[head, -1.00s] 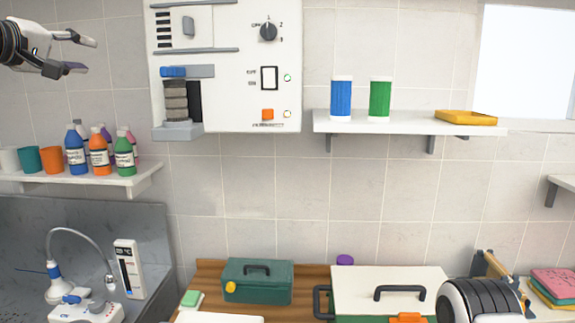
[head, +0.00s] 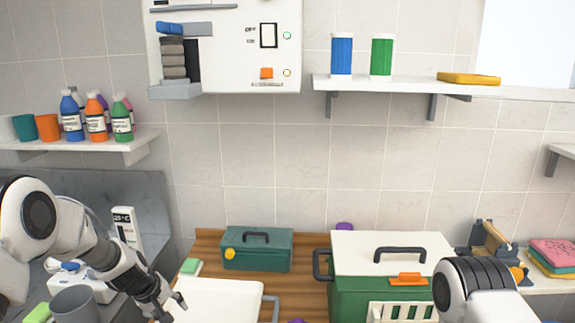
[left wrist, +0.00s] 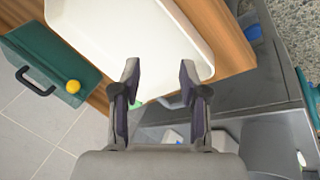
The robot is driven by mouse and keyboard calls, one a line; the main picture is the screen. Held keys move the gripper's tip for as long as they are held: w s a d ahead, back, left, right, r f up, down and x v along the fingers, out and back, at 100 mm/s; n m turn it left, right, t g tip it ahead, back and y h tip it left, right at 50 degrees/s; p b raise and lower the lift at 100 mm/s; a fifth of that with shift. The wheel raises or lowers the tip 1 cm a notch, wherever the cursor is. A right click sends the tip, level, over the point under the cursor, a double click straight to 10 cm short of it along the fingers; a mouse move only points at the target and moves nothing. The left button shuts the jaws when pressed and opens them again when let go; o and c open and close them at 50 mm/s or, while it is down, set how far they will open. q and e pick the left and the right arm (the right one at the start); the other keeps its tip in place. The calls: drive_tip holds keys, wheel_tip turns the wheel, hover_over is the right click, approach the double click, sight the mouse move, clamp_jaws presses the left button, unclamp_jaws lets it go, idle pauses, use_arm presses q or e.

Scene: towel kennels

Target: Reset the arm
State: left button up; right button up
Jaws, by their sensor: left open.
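My left gripper (head: 172,304) is low in the head view, at the left end of the wooden counter, beside a white tray (head: 222,297). In the left wrist view its two fingers (left wrist: 158,75) are apart with nothing between them, and the white tray (left wrist: 110,30) shows beyond the fingertips. I cannot tell how far above the tray they are. Part of my right arm shows at the lower right of the head view, but its gripper is out of the picture.
A green toolbox (head: 257,252) and a green-and-white kennel (head: 392,250) stand on the wooden counter. A grey cup (head: 75,303) is by the sink under my left arm. A shelf (head: 95,146) holds bottles and cups.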

use_arm(q)
drive_tip(key=s+d+f+m+g+y+b, duration=0.25)
drive_tip(key=s+f+g, duration=0.25)
drive_tip(key=s+f, duration=1.8)
drive_tip(key=s+d+r+m+t, duration=0.1)
drive_tip(key=s+m, duration=0.3)
drive_tip(key=s, duration=1.3)
drive_tip(key=shift+r+m, duration=0.15)
drive_tip(key=shift+m, duration=0.2)
drive_tip(key=shift+s, duration=0.1)
drive_tip(key=shift+c, duration=0.2)
